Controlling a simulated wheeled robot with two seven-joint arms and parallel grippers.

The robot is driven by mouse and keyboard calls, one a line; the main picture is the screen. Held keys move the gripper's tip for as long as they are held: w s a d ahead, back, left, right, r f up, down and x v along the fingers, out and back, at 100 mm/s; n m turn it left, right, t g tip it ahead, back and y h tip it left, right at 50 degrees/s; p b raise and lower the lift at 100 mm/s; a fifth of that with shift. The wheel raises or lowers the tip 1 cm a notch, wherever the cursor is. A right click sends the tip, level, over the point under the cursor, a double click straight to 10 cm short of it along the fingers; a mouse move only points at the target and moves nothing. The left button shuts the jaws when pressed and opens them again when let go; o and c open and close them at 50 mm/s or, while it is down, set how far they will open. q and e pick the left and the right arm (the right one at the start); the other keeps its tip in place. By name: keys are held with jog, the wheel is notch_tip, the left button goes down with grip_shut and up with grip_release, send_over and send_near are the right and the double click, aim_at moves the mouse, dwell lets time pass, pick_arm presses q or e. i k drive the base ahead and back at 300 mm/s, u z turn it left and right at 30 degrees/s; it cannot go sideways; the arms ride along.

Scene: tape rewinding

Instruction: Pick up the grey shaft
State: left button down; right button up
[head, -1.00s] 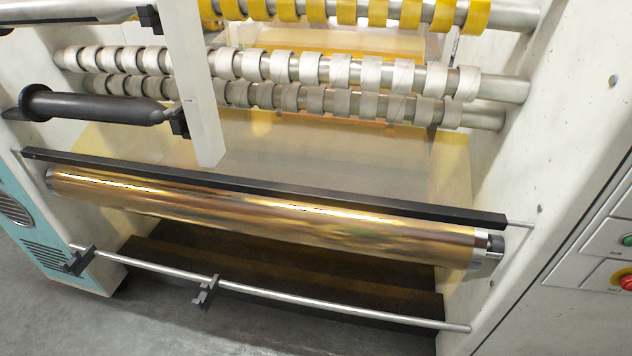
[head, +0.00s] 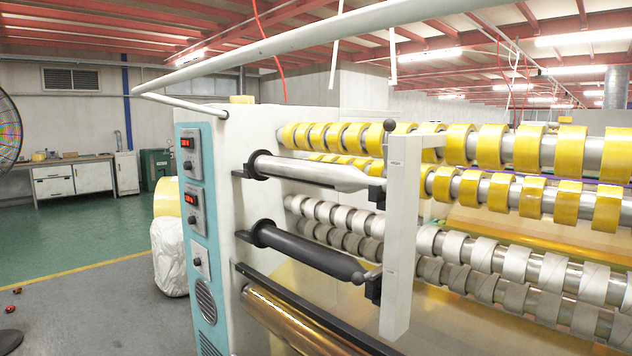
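Two shafts stick out from the white machine side wall in the head view. The upper one is a light grey metal shaft (head: 318,173) with a black flange at its left end and a narrower tip at a black bracket. The lower one is a dark grey, nearly black shaft (head: 305,253), with a flange at its left end and its tip by another black bracket. Both brackets are on a white upright post (head: 400,235). Neither of my grippers shows in this view.
Rods with yellow tape rolls (head: 535,150) and with white rolls (head: 475,252) lie behind the post. A gold roll (head: 290,318) and a black bar (head: 320,325) are below the shafts. A teal control panel (head: 198,225) is at left. Green floor (head: 80,235) is open at far left.

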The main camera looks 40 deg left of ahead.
aim_at(262, 165)
jog(key=z, duration=0.15)
jog(key=k, duration=0.35)
jog(key=u, duration=0.75)
jog(key=i, duration=0.35)
jog(key=u, duration=0.7)
